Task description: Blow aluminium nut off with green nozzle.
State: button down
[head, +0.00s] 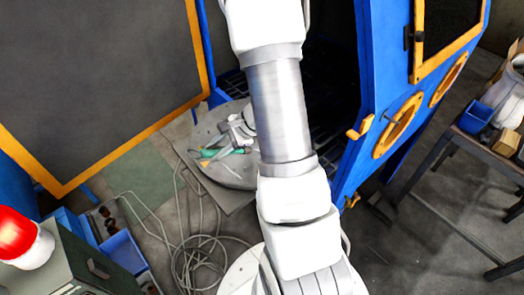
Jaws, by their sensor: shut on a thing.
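My gripper (230,138) shows small and partly hidden behind my arm, low over a round grey turntable (219,177) at the blue cabinet's opening. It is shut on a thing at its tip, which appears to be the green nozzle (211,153). Small green and grey pieces lie close together there, and their outlines are hard to separate. I cannot make out the aluminium nut; it may be among these small pieces or hidden behind my arm.
The blue cabinet (375,70) stands open, its orange-edged door (90,80) swung left. A hose (190,255) lies coiled on the floor. A workbench (465,150) with a blue bin (476,117) is at right. A red lamp (18,232) and blue trays (122,250) are lower left.

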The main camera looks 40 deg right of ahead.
jog(key=shift+w+a+b, duration=0.35)
jog(key=shift+w+a, duration=0.2)
jog(key=shift+a, duration=0.1)
jog(key=shift+s+d, duration=0.1)
jog(key=shift+d, duration=0.05)
dwell(0.4)
jog(key=shift+s+d, duration=0.45)
jog(key=shift+d, duration=0.05)
jog(key=shift+s+b, duration=0.1)
jog(key=shift+b, duration=0.25)
jog(key=shift+s+a+b, duration=0.4)
jog(key=shift+s+a, duration=0.15)
jog(key=shift+w+d, duration=0.1)
jog(key=shift+w, duration=0.05)
